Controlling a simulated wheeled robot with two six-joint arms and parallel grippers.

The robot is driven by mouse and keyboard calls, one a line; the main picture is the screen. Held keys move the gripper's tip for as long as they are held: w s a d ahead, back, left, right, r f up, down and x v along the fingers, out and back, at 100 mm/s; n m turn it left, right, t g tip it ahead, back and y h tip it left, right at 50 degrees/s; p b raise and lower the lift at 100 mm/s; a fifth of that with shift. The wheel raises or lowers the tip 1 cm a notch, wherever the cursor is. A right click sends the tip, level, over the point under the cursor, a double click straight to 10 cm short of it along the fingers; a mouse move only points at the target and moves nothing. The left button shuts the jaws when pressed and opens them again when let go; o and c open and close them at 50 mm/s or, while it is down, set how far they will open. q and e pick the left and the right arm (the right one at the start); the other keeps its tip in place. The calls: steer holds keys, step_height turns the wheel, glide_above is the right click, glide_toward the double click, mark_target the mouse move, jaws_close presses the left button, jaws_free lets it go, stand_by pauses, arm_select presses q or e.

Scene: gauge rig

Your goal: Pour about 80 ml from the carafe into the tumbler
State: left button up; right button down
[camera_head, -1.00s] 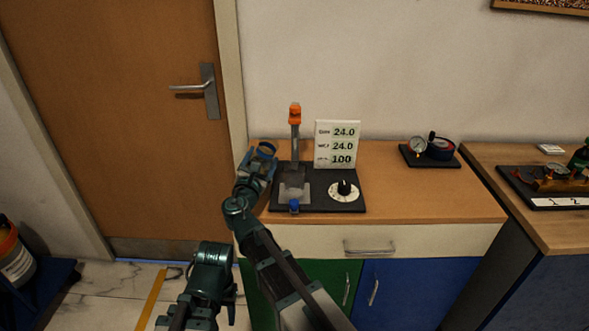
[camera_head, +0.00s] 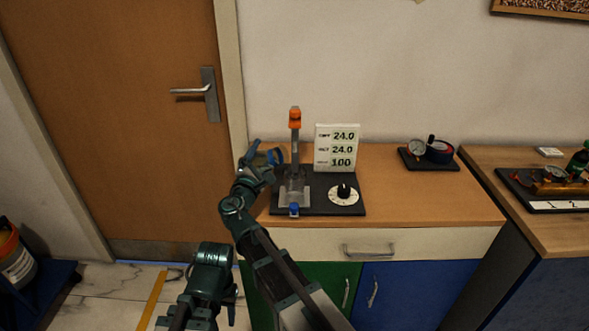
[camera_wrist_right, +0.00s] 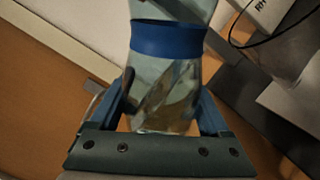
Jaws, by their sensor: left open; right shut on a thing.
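The carafe (camera_head: 272,157) is clear glass with a blue band. It is tilted to the right over the left part of the black stand. My right gripper (camera_head: 256,164) is shut on it; the right wrist view shows the carafe body (camera_wrist_right: 160,95) between blue fingers, with the blue band beyond. A clear vessel, which looks like the tumbler (camera_head: 293,188), stands on the stand just below and right of the carafe. Its liquid level and any stream are too small to tell. My left gripper (camera_head: 229,290) is low in front of the cabinet, away from both, open and partly hidden.
The black stand (camera_head: 325,205) carries a grey post with an orange top (camera_head: 295,118), a dial (camera_head: 344,194) and a readout panel (camera_head: 337,148) showing 24.0, 24.0 and 100. A gauge set (camera_head: 430,150) sits farther right. Bare bench (camera_head: 410,200) lies between.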

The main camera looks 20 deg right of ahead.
steer(key=shift+r+m+p, duration=0.3)
steer(key=shift+r+m, duration=0.15)
steer(key=shift+m, duration=0.15)
steer(key=shift+r+m+p, duration=0.35)
steer(key=shift+r+m, duration=0.05)
steer(key=shift+m, duration=0.1)
steer(key=shift+d+r+m, duration=0.1)
steer(key=shift+r+m, duration=0.15)
steer(key=shift+m, duration=0.15)
steer(key=shift+r+h+p, duration=0.1)
steer(key=shift+h+p, duration=0.2)
steer(key=shift+s+r+m+p, duration=0.1)
steer(key=shift+r+m+p, duration=0.35)
steer(key=shift+m, duration=0.35)
stand_by(1.1)
